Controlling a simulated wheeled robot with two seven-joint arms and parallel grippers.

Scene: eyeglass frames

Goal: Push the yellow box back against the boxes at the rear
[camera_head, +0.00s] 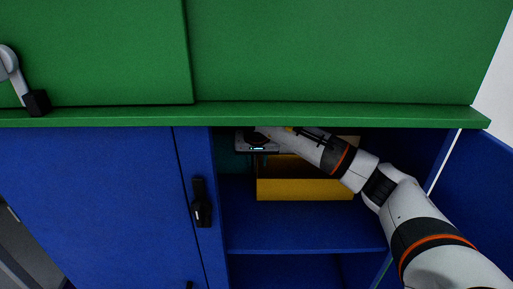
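The yellow box (305,189) stands on a shelf inside the open blue cabinet, with its front face toward me. My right arm crosses in front of and above it from the right. My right gripper (257,147) is at the upper left of the box, just under the green ledge. Its fingers are too dark and small to tell open from shut, and I cannot tell whether it touches the box. The boxes at the rear are mostly hidden by my arm and shadow; a dark teal surface (232,162) shows at the back left. My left gripper is out of view.
A green ledge (330,115) runs low above the opening. A closed blue door (90,200) with a black handle (201,203) borders it on the left, and an open blue door (490,185) is at the right. The blue shelf (300,228) is bare in front of the box.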

